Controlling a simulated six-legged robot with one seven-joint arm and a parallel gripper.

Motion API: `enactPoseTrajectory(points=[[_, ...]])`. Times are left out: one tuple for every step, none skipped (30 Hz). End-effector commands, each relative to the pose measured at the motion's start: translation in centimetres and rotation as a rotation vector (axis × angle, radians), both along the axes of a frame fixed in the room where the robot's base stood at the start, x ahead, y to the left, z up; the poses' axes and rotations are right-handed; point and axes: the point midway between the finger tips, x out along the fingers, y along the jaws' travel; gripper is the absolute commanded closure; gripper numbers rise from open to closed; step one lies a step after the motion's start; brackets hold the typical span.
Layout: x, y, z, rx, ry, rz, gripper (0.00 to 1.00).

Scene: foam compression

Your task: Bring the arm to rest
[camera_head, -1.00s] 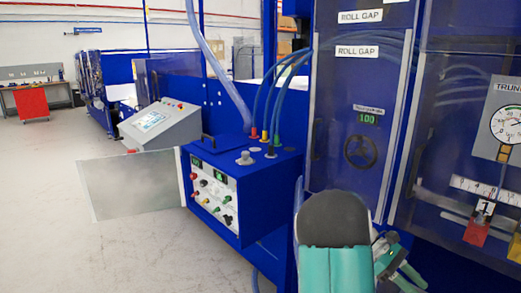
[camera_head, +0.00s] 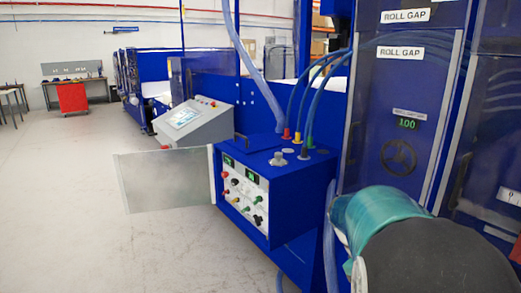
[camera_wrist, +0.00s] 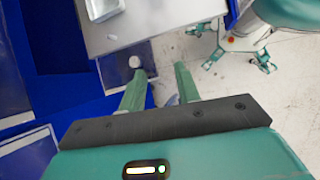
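My arm shows at the lower right of the head view as a teal link and a dark rounded end; my gripper is out of sight there. In the wrist view my gripper (camera_wrist: 160,78) has its two teal fingers spread apart, with nothing seen between them. It points down past a grey surface (camera_wrist: 150,25) and a blue panel edge, above the pale floor. Part of my own legged body shows at the upper right.
A blue control box (camera_head: 275,190) with coloured knobs and an open clear door (camera_head: 165,180) stands left of my arm. A grey console (camera_head: 192,120) sits behind. Blue machine panels labelled ROLL GAP (camera_head: 405,110) stand close behind my arm. Open floor (camera_head: 70,220) lies left.

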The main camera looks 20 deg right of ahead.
Motion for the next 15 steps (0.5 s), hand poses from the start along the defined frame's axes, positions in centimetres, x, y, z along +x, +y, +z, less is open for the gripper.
enactPoseTrajectory(points=[[0.6,2.2,0.7,0.003,-0.08,0.008,0.68],[1.0,3.4,1.0,0.006,-0.125,0.009,0.68],[1.4,5.0,1.4,0.011,-0.184,0.01,0.68],[1.7,6.2,1.7,0.017,-0.227,0.01,0.68],[2.0,7.5,2.0,0.024,-0.271,0.011,0.68],[2.2,9.1,2.4,0.033,-0.326,0.009,0.68],[2.4,10.3,2.7,0.04,-0.368,0.008,0.68],[2.5,11.5,3.0,0.05,-0.408,0.007,0.68],[2.6,13.1,3.4,0.063,-0.462,0.005,0.68],[2.6,14.4,3.7,0.072,-0.503,0.003,0.68],[2.6,15.5,4.0,0.085,-0.542,-0.002,0.68],[2.5,17.1,4.4,0.1,-0.592,-0.004,0.68],[2.4,18.3,4.6,0.113,-0.629,-0.007,0.68],[2.3,19.4,4.9,0.128,-0.667,-0.012,0.68],[2.0,20.9,5.2,0.147,-0.715,-0.017,0.68]])
